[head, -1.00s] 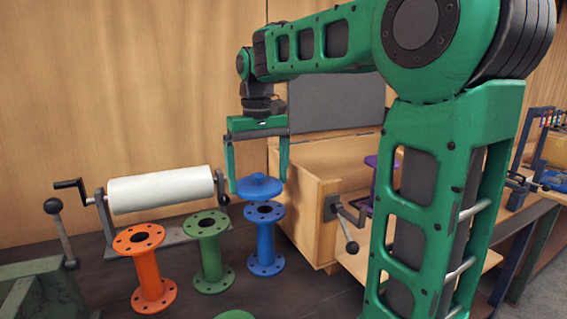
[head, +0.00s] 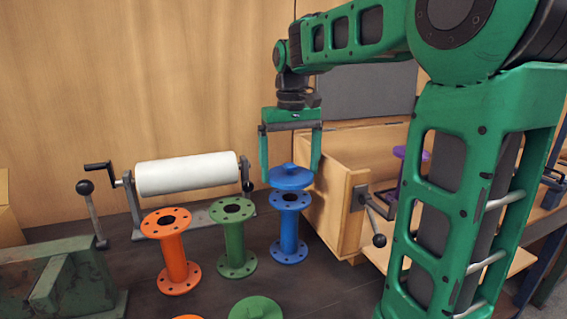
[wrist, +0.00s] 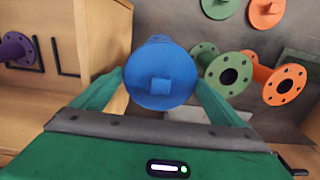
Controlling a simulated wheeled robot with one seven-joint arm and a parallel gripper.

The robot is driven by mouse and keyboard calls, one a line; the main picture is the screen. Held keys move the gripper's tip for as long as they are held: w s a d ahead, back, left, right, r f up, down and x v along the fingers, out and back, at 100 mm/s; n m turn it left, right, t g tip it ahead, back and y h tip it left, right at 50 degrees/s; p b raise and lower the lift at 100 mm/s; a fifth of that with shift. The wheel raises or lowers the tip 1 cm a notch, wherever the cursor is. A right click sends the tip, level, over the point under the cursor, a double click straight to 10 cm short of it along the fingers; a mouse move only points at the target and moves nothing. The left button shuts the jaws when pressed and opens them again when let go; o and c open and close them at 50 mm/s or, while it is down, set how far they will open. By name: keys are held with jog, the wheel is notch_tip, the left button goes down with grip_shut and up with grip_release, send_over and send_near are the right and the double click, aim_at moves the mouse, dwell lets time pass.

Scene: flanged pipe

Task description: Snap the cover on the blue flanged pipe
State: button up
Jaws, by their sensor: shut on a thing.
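The blue cover (head: 291,178) is held between the two fingers of my gripper (head: 290,180), just above the top flange of the blue flanged pipe (head: 289,226). The pipe stands upright and its open top shows just under the cover, with a small gap between them in the head view. In the wrist view the blue cover (wrist: 161,78) fills the space between the fingertips, with its square knob facing the camera. The cover hides most of the blue pipe there.
A green pipe (head: 234,240) and an orange pipe (head: 173,250) stand to the left of the blue one. A green cover (head: 257,308) lies in front. A white roll (head: 186,174) on a stand is behind, and a wooden box (head: 335,205) stands close on the right.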

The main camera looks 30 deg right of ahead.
aim_at(291, 175)
jog(key=shift+f, duration=2.35)
jog(key=shift+s+r, duration=0.1)
jog(key=shift+s, duration=0.1)
jog(key=shift+f, duration=0.55)
dwell(1.6)
jog(key=o, duration=0.7)
jog(key=shift+r, duration=0.1)
